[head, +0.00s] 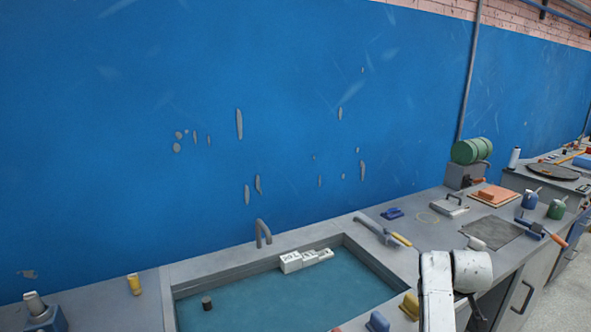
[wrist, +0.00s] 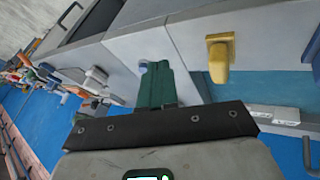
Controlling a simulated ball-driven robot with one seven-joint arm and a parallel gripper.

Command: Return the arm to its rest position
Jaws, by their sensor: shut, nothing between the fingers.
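My gripper (wrist: 154,78) shows in the wrist view as a pair of dark green fingers closed together beyond a black mounting bar. Nothing shows between the fingers. They point toward the pale grey rim of the basin (wrist: 187,82), near a yellow handled piece (wrist: 220,58). Whether they touch anything cannot be told. The fingers cannot be made out there.
The basin (head: 172,304) holds white blocks (head: 305,260) and a dark cylinder (head: 207,303). Yellow (head: 410,305) and blue (head: 377,322) pieces sit at its front right.

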